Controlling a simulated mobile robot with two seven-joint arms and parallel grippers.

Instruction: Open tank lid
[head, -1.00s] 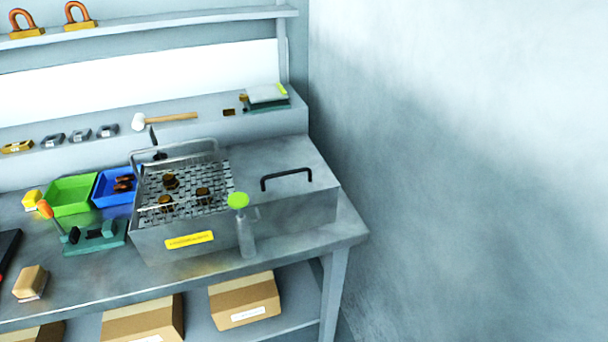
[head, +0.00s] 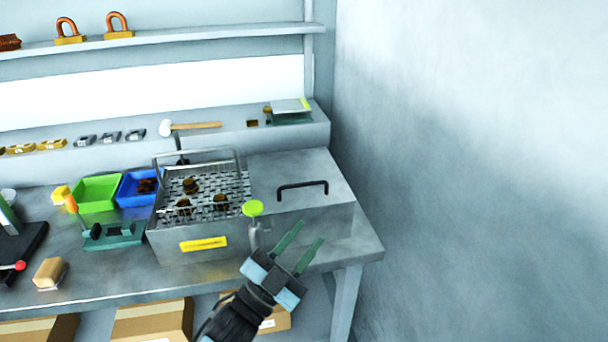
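The grey metal tank (head: 170,246) stands on the workbench, with a yellow label on its front. A flat grey lid (head: 262,169) lies over its right part, with a black bar handle (head: 302,186) on top. A mesh basket (head: 206,177) with a raised wire handle and several brown parts sits at the tank's left part.
A green-topped grey fitting (head: 253,209) stands at the tank's front, just left of my gripper. Green (head: 97,193) and blue (head: 136,200) bins are left of the tank. A mallet (head: 190,127) lies on the ledge behind. A wall is at the right.

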